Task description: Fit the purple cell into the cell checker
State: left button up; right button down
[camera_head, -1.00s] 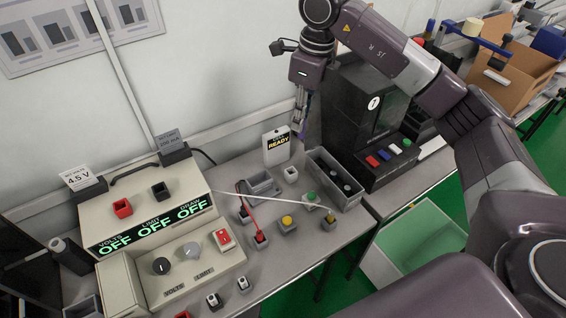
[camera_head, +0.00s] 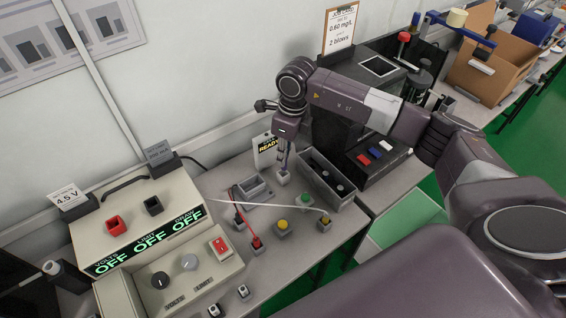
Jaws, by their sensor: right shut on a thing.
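My right gripper (camera_head: 285,154) points down from the right arm, shut on the slim purple cell (camera_head: 285,163), which is small and partly covered by the fingers. The cell hangs over a small grey socket block (camera_head: 283,179). I cannot tell whether its lower end touches or has entered the block. The cell checker's upright white panel with a black "READY" display (camera_head: 268,146) stands just behind, partly hidden by the gripper. My left gripper is not in view.
A grey bin (camera_head: 335,200) with dark cells stands close on the right, beside a black machine (camera_head: 375,165). A grey holder (camera_head: 250,190), red and white leads and coloured buttons lie in front. A beige power supply (camera_head: 150,225) reading OFF stands left.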

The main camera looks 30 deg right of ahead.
aim_at(283, 169)
jog(key=shift+s+f, duration=0.1)
jog(key=shift+f, duration=0.5)
notch_tip(283, 169, down, 3)
jog(key=shift+r+p, duration=0.15)
jog(key=shift+p, duration=0.2)
jog(key=shift+f, duration=0.35)
jog(key=c, duration=2)
grip_release()
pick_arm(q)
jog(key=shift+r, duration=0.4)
pick_arm(e)
jog(key=shift+o, duration=0.2)
jog(key=shift+r, duration=0.15)
